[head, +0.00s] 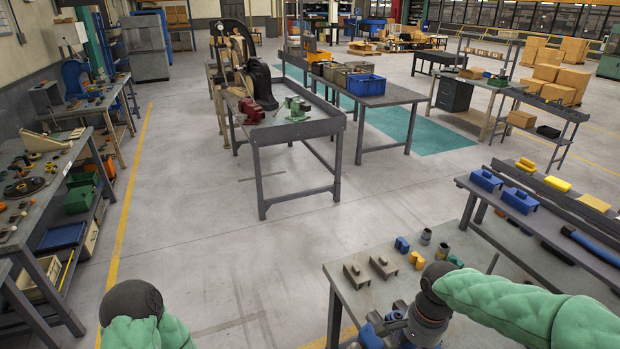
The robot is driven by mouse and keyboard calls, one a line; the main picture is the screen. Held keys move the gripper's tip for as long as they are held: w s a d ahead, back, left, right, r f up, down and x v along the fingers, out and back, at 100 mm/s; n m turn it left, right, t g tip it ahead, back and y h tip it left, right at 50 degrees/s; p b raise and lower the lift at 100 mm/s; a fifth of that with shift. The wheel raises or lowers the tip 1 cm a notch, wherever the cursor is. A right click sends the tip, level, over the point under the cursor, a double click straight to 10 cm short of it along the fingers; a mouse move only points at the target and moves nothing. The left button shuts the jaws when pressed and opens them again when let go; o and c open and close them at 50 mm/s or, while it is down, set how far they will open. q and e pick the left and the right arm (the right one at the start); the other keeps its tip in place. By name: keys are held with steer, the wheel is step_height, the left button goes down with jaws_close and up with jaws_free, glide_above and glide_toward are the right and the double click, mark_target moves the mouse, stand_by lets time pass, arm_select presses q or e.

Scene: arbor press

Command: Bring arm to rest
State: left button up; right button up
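My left arm shows at the bottom left as a green padded sleeve with a dark round joint (131,303). Its gripper is not in view. My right arm comes in from the right in a green padded sleeve. Its dark joint is bent down over the near table (350,300). My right gripper (400,328) is low over that table's front part, partly cut off by the bottom edge. Its fingers are too hidden to tell whether they are open or shut. A black arbor press (260,86) stands on the bench in the middle distance.
The near table bears two grey-brown blocks (383,267), blue and yellow parts (402,244) and small cylinders (426,236). A side table (550,215) with blue boxes (520,200) stands at right. A cluttered workbench (40,200) lines the left. The floor between is clear.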

steer(key=s+a+f+n+y+b, duration=0.1)
steer(key=s+a+f+b, duration=0.3)
steer(key=f, duration=1.1)
steer(key=s+a+f+n+y+b, duration=0.1)
steer(key=s+a+f+n+b, duration=0.3)
steer(key=f, duration=1.2)
steer(key=s+a+f+n+y+b, duration=0.1)
steer(key=s+a+f+n+b, duration=0.2)
steer(key=f, duration=1.2)
steer(key=s+a+b, duration=0.1)
steer(key=a+b, duration=0.1)
steer(key=b, duration=0.1)
steer(key=shift+a+f+y+b, duration=0.15)
steer(key=shift+y+b, duration=0.15)
steer(key=shift+b, duration=0.1)
